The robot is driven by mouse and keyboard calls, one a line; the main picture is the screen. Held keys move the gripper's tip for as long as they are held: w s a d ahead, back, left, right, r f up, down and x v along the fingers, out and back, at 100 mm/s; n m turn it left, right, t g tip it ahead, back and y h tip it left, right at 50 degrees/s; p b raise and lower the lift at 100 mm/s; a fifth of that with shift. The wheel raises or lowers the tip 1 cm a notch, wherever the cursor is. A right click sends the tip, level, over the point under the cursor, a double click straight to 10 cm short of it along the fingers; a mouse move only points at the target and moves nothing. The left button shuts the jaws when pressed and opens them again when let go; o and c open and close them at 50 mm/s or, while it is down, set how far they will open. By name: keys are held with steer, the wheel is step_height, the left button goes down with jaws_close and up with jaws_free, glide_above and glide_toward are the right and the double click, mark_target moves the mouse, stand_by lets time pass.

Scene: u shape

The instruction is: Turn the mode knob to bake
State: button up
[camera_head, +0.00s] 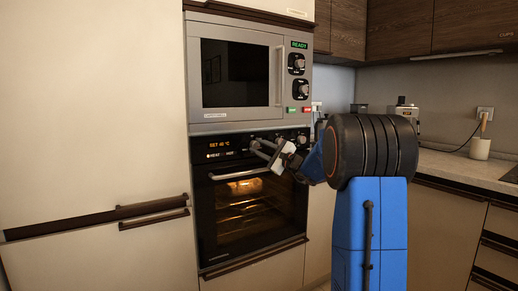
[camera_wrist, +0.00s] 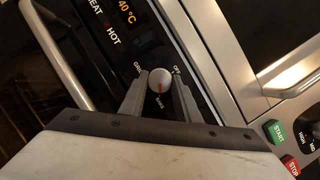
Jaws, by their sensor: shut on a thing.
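The oven (camera_head: 250,210) is built into the cabinet under the microwave, with its control panel (camera_head: 228,149) above the door.
The microwave (camera_head: 236,75) above has its own knobs (camera_head: 297,64), a READY display and green START and red STOP buttons, near my gripper's right in the wrist view. The oven's bar handle (camera_head: 238,174) runs just below the panel. A counter (camera_head: 465,167) lies to the right.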

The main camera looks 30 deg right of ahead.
steer(key=o, duration=1)
steer(key=shift+o, duration=0.2)
steer(key=v, duration=1.7)
steer(key=shift+s, duration=0.15)
steer(key=shift+d, duration=0.2)
